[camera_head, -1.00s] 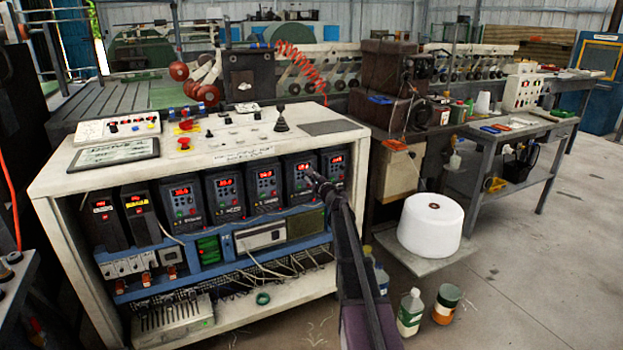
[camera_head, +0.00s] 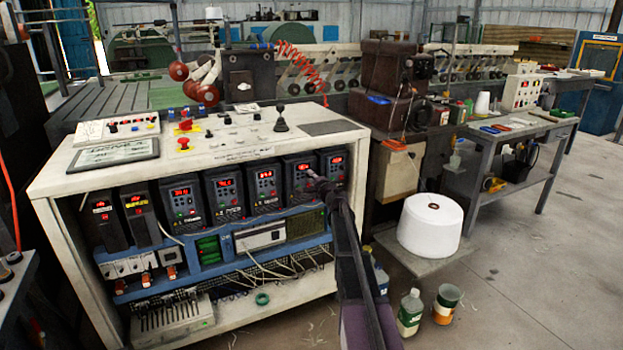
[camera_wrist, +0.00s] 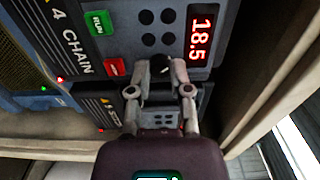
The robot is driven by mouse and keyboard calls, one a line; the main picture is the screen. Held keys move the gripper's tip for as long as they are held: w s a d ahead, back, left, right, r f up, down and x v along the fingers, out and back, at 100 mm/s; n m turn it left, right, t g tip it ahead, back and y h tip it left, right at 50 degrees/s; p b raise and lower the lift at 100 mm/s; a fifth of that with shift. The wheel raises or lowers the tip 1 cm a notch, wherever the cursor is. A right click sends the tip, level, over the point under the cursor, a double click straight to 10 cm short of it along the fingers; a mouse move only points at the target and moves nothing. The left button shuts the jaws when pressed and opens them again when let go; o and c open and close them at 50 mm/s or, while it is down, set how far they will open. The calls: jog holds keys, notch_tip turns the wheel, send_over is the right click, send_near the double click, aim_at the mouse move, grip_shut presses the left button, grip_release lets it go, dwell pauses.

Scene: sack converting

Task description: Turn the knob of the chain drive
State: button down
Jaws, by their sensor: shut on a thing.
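The chain drive (camera_head: 298,172) is a dark unit in the row of drives in the white cabinet's open front. In the wrist view its face (camera_wrist: 125,50) is labelled "4 CHAIN", and its red display (camera_wrist: 201,37) reads 18.5. A black knob (camera_wrist: 160,65) sits below the display and a group of dark round buttons. My gripper (camera_wrist: 161,76) is shut on the knob, a finger on each side. In the head view my gripper (camera_head: 318,183) is at the drive's lower right, and the knob cannot be made out.
A green RUN button (camera_wrist: 99,22) and a red button (camera_wrist: 115,67) are close beside my fingers. Another drive (camera_head: 334,165) stands just to the right. A white roll (camera_head: 430,224) and several containers stand on the floor at right.

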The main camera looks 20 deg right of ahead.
jog(key=shift+w+n, duration=0.1)
jog(key=shift+n, duration=0.8)
jog(key=c, duration=0.5)
grip_release()
jog(key=shift+c, duration=0.2)
jog(key=shift+s, duration=0.2)
jog(key=s, duration=1.1)
jog(key=shift+s+d, duration=0.25)
jog(key=shift+s, duration=0.1)
jog(key=shift+a, duration=0.1)
